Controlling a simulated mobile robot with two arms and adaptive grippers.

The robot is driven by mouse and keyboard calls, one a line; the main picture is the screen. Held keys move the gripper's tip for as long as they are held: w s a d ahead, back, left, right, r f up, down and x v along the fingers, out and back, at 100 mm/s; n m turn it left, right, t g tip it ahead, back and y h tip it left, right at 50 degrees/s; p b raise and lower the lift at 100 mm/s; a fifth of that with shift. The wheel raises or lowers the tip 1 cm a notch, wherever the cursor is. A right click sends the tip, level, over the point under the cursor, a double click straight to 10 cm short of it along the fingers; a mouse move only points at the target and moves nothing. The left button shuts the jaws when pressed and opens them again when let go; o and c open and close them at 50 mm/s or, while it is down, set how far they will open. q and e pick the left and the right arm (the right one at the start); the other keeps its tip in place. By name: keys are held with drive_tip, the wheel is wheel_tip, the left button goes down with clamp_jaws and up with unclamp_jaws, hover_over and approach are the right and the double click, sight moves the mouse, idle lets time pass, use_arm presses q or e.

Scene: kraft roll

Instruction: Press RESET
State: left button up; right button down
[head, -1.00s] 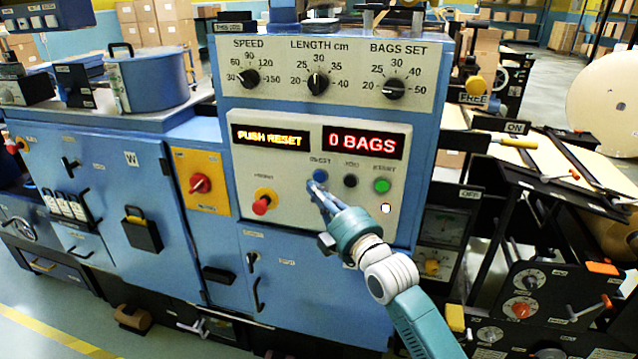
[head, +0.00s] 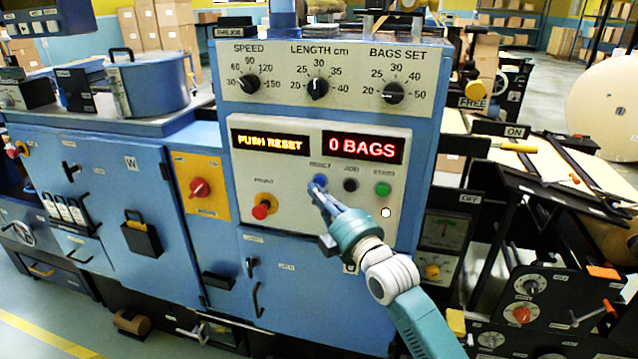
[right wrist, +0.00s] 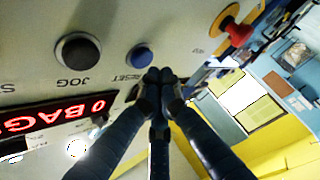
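The blue RESET button (head: 320,181) is on the light panel of the blue machine, under the displays. It also shows in the right wrist view (right wrist: 139,56), labelled RESET. The left display (head: 268,141) reads PUSH RESET and the right display (head: 362,147) reads 0 BAGS. My right gripper (head: 318,192) is at the panel, just below the button. Its fingertips are together and empty in the right wrist view (right wrist: 159,76), close beside the button. I cannot tell if they touch the panel. My left gripper is not in view.
The black JOG button (head: 351,185) and green START button (head: 383,188) are right of RESET. Dials (head: 318,87) line the top.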

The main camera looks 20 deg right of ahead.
drive_tip(key=shift+w+d, duration=0.1)
idle(0.6)
drive_tip(key=shift+w+d, duration=0.2)
drive_tip(key=shift+w, duration=0.05)
drive_tip(key=shift+w+d, duration=0.2)
drive_tip(key=shift+w, duration=0.15)
idle(0.9)
drive_tip(key=shift+r, duration=0.1)
drive_tip(key=shift+s+a+p, duration=0.4)
drive_tip(key=shift+s+a, duration=0.05)
drive_tip(key=shift+s, duration=0.25)
drive_tip(key=s+a+p, duration=0.1)
drive_tip(key=s, duration=0.1)
drive_tip(key=s+a+p, duration=0.1)
drive_tip(key=s, duration=0.1)
drive_tip(key=shift+a+p, duration=0.3)
drive_tip(key=shift+a, duration=0.1)
